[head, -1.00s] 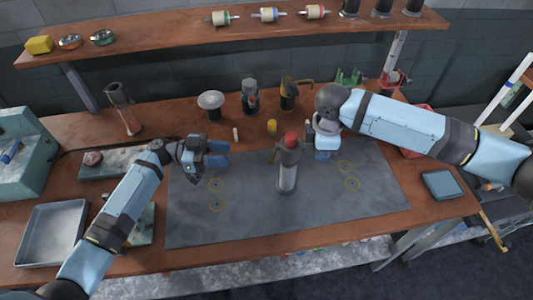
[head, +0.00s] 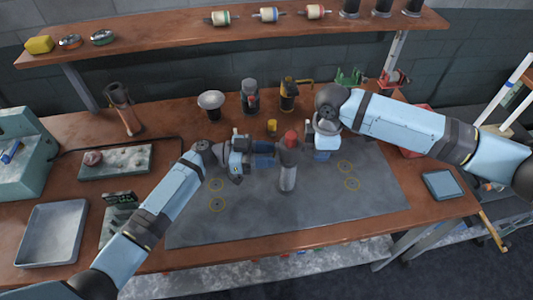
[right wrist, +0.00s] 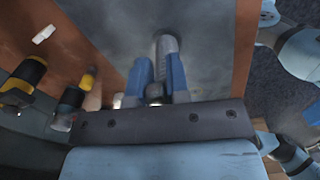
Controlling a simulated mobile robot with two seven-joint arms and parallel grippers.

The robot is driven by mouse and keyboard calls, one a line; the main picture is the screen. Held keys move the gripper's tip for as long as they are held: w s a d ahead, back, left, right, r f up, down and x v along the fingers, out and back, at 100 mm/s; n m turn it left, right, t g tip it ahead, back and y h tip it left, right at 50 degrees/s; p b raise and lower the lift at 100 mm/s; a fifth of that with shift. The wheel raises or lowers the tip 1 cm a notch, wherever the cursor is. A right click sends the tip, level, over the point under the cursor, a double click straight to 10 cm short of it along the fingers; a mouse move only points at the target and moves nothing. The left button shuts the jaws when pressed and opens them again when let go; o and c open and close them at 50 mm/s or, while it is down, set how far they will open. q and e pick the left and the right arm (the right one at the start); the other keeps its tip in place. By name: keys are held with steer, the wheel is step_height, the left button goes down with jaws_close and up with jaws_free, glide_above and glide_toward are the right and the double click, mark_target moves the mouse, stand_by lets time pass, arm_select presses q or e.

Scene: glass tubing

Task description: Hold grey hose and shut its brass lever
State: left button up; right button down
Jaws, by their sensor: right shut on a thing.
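The grey upright cylinder (head: 287,178) with a red top stands near the middle of the dark mat; I take it for the grey hose. My right gripper (head: 308,150) reaches it from the right. In the right wrist view its blue fingers (right wrist: 160,85) are shut around the grey cylinder (right wrist: 166,44). My left gripper (head: 272,153) is at the cylinder's left side, blue fingertips close to or touching it below the red top. Whether the left fingers are apart is unclear. The brass lever is hidden behind the left fingers.
Behind the mat (head: 235,225) stand a mushroom-shaped piece (head: 210,100), a dark grey canister (head: 250,97), a yellow-levered one (head: 288,95) and a small yellow cylinder (head: 272,127). A metal tray (head: 50,235) lies at left. The mat's front is clear.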

arm_select(q)
jaws_close()
steer(key=shift+d+f+h, duration=0.2)
steer(key=shift+d+h, duration=0.2)
steer(key=shift+h, duration=0.8)
jaws_free()
steer(key=v, duration=0.7)
steer(key=shift+a, duration=0.25)
steer(key=shift+s, duration=0.1)
